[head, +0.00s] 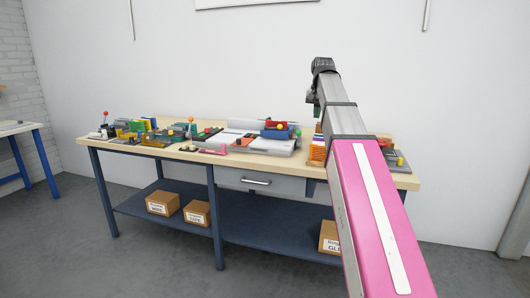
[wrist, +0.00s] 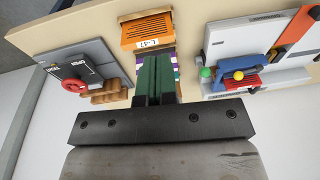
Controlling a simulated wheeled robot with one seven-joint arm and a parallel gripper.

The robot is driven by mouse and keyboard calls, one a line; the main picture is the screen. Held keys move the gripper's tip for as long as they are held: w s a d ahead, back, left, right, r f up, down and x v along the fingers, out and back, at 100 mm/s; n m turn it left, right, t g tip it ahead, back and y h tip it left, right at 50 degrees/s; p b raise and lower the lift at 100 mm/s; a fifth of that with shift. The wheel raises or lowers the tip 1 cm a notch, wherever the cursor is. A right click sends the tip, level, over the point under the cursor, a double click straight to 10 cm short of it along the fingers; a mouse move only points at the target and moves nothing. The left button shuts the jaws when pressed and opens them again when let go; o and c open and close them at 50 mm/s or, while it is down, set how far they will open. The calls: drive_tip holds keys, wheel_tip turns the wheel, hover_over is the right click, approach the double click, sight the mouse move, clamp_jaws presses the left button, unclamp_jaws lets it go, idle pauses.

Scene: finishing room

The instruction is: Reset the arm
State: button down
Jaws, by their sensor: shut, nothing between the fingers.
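My arm reaches forward over the right part of the workbench (head: 345,165) in the head view, and its pink link hides part of the bench. My gripper (wrist: 155,62) has dark green fingers that are together with nothing between them. In the head view my gripper (head: 313,108) hangs above the bench, small and partly hidden by the wrist. In the wrist view an orange block labelled L-47 (wrist: 147,28) lies beyond the fingertips. Purple and white layers show just beside the fingers, partly hidden.
A grey unit with a red knob (wrist: 74,85) is left in the wrist view; a white machine with a blue lever (wrist: 232,68) is right. Several tools crowd the bench. Cardboard boxes (head: 162,203) sit on its lower shelf. Open floor (head: 150,270) lies in front.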

drive_tip(key=s+f+n, duration=0.1)
drive_tip(key=s+f, duration=0.2)
drive_tip(key=f, duration=1.2)
drive_tip(key=s+f+n, duration=0.1)
drive_tip(key=s+f, duration=0.2)
drive_tip(key=f, duration=1.2)
drive_tip(key=s+f+g, duration=0.1)
drive_tip(key=s+f, duration=0.7)
drive_tip(key=f, duration=0.3)
drive_tip(key=s+a+f+n, duration=0.1)
drive_tip(key=s+f, duration=0.7)
drive_tip(key=f, duration=0.4)
drive_tip(key=shift+a+n+g, duration=0.2)
drive_tip(key=shift+n+g, duration=0.1)
drive_tip(key=shift+g, duration=0.1)
drive_tip(key=shift+f, duration=0.1)
